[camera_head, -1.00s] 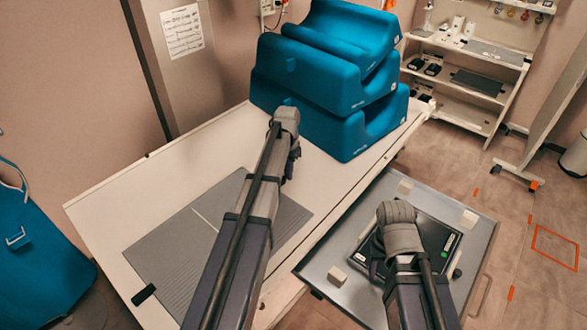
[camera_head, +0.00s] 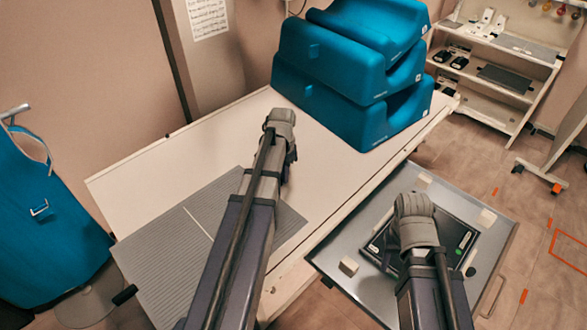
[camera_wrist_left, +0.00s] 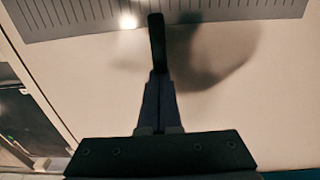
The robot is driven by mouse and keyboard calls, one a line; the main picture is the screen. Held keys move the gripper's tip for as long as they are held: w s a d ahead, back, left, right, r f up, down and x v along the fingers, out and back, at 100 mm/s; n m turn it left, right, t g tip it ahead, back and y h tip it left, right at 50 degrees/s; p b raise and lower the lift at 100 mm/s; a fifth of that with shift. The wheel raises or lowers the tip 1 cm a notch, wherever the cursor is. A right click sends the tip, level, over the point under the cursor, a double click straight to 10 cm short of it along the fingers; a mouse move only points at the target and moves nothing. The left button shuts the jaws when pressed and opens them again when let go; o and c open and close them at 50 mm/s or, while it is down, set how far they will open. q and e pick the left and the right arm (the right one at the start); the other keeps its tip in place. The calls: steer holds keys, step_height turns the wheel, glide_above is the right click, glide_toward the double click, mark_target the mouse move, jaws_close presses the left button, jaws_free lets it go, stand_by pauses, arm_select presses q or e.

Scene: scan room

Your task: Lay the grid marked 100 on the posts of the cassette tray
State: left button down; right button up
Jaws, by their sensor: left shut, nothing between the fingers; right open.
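A grey striped grid (camera_head: 165,248) with a pale centre line and a black handle (camera_head: 125,295) lies on the white table, its left end past the table's left edge. I cannot read a number on it. My left gripper (camera_head: 288,160) is shut and empty, over the table near the grid's right end. In the left wrist view, its fingers (camera_wrist_left: 157,35) stand beside the grid's edge (camera_wrist_left: 215,12). The tray (camera_head: 340,240) has pale block-like posts (camera_head: 348,266) around a dark cassette panel (camera_head: 460,240). My right gripper (camera_head: 392,243) is over the panel, its fingers mostly hidden by the arm.
Blue stacked cushions (camera_head: 350,75) stand at the table's back right. A blue apron (camera_head: 45,225) hangs at left. A shelf unit (camera_head: 490,75) stands at back right.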

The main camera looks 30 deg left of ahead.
mark_target(292, 177)
arm_select(q)
steer(key=shift+w, duration=0.15)
steer(key=shift+w+d, duration=0.15)
steer(key=shift+w, duration=0.35)
steer(key=shift+w+d, duration=0.2)
steer(key=shift+w, duration=0.35)
steer(key=shift+w+d, duration=0.15)
steer(key=shift+w, duration=0.4)
steer(key=shift+w+d+r+p, duration=0.15)
steer(key=shift+w+r+p, duration=0.2)
steer(key=shift+r+p, duration=0.2)
step_height(292, 177, up, 9)
steer(key=p, duration=0.9)
steer(key=shift+s, duration=0.15)
steer(key=c, duration=1.5)
jaws_free()
